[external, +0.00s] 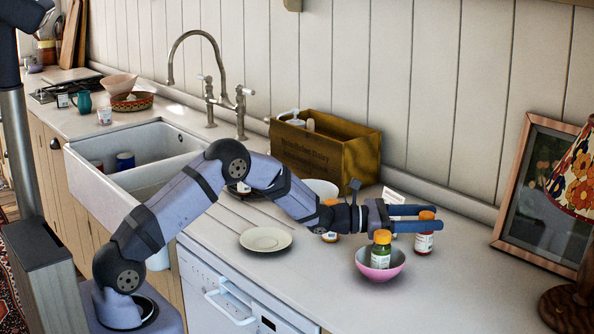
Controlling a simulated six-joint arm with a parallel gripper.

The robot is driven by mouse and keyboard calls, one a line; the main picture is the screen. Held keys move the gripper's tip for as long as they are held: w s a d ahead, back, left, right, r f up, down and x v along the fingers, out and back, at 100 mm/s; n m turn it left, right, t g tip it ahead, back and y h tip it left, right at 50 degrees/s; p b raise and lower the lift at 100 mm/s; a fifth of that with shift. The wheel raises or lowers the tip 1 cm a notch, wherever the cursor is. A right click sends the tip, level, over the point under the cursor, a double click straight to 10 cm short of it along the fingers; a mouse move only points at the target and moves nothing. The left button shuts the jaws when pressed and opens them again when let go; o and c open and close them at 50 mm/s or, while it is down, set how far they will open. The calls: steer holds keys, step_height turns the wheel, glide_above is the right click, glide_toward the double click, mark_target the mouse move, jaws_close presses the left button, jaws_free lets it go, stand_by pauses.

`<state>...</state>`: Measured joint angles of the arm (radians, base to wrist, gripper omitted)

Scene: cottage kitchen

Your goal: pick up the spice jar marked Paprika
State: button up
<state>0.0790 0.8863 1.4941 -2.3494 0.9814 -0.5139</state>
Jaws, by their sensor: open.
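A spice jar with an orange lid and red contents (424,243) stands on the counter at the right. Its label is too small to read; the red contents could be paprika. My gripper (436,217) is open, its two blue fingers pointing right at this jar. The lower finger crosses in front of the jar, and the lid shows between the fingers; I cannot tell whether they touch it. A green-filled jar with an orange lid (380,257) stands in a pink bowl (384,274), just in front of the gripper. Another orange-lidded jar (329,237) is mostly hidden behind my arm.
A wooden crate (325,155) and a white bowl (320,188) stand behind my arm. A small white plate (265,239) lies left of the pink bowl. A framed picture (545,195) and a floral lamp (575,180) stand at the right. The counter between jar and frame is clear.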

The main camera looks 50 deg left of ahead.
steer(key=c, duration=1.2)
steer(key=shift+c, duration=0.2)
step_height(320, 180, up, 10)
steer(key=shift+r+b, duration=0.1)
steer(key=shift+b, duration=0.85)
